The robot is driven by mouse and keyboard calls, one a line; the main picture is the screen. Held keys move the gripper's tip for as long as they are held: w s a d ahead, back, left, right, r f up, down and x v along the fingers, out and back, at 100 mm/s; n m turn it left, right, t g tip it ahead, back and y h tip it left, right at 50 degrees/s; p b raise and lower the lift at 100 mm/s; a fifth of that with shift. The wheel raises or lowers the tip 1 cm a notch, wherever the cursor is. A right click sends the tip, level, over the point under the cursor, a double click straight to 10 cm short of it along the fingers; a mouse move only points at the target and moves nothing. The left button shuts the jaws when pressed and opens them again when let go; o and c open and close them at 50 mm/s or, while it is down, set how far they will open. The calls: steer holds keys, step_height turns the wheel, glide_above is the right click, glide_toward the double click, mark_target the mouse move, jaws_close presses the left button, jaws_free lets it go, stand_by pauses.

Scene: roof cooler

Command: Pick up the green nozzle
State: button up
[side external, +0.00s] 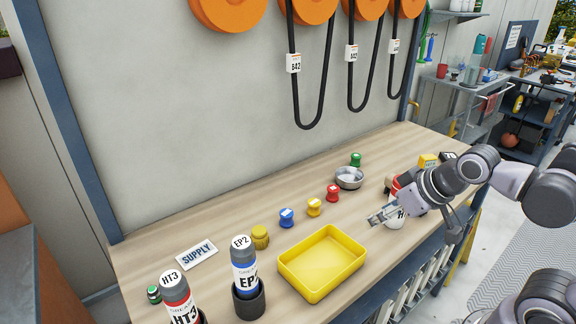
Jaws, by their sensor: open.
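A second small green piece (153,294) sits at the left end of the bench, beside the bottle marked HT3. I cannot tell if it is the same kind of part. My gripper (372,219) is open and empty. It is over the bench's front part, to the right of the yellow tray and in front of the dish, apart from both green pieces.
Blue (286,218), yellow (314,207) and red (333,193) nozzles stand in a row. A yellow tray (322,264), a ribbed yellow cap (260,237) and bottles EP2 (244,266) and HT3 (176,292) are nearby. Black hoses (322,95) hang at the wall. Bare bench lies back left.

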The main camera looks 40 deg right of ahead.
steer(key=w+a+r+n+g, duration=0.2)
steer(key=w+a+r+n, duration=0.55)
steer(key=w+n, duration=0.2)
steer(key=n+g+h, duration=0.1)
steer(key=n+h, duration=0.1)
steer(key=n, duration=1.8)
glide_above(151, 291)
steer(key=s+a, duration=0.2)
steer(key=s, duration=0.1)
step_height(151, 291, down, 10)
steer(key=r, duration=0.1)
steer(key=x, duration=1)
steer(key=shift+s+d+f, duration=0.15)
steer(key=shift+s+f, duration=0.2)
jaws_close()
